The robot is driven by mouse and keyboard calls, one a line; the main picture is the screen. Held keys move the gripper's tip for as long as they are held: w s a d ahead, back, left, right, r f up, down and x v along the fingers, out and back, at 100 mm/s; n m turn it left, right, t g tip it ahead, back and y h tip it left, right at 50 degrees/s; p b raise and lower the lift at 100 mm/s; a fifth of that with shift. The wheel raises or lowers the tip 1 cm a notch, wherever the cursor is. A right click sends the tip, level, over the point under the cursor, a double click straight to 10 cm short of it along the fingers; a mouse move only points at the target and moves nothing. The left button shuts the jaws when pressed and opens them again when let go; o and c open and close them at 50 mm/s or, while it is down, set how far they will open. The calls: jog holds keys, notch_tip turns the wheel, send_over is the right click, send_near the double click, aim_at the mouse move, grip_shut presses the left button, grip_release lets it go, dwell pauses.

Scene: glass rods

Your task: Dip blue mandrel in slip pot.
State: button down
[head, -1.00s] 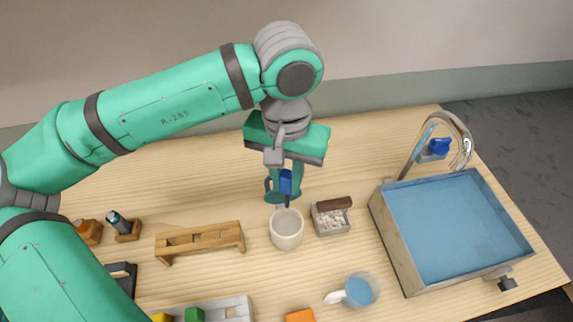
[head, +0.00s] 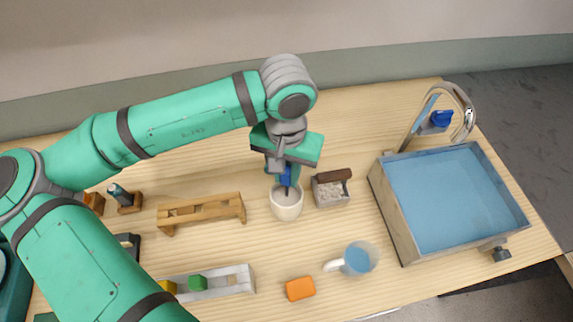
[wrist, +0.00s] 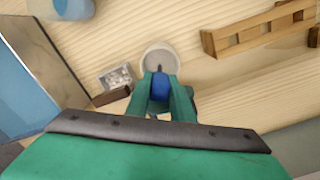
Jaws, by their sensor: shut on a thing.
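The blue mandrel has a blue grip (head: 286,180) and a thin dark rod that points down. My gripper (head: 284,174) is shut on the blue grip; the wrist view shows the grip (wrist: 160,88) between the two green fingers (wrist: 160,84). The slip pot (head: 287,207) is a round cream pot directly below my gripper. In the head view the rod reaches past the pot's rim line into its opening. In the wrist view the rod lies over the mouth of the pot (wrist: 152,57). How deep the tip is cannot be told.
A box of white pellets (head: 331,194) stands close right of the pot, a wooden rack (head: 200,212) to the left. A mug of blue liquid (head: 358,259), an orange block (head: 300,288) and a grey tray (head: 240,281) lie in front. A basin (head: 393,222) stands right.

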aim_at(286, 185)
jog(key=shift+f, duration=2.7)
jog(key=shift+r, duration=0.1)
jog(key=shift+r, duration=5.4)
jog(key=shift+r, duration=2.5)
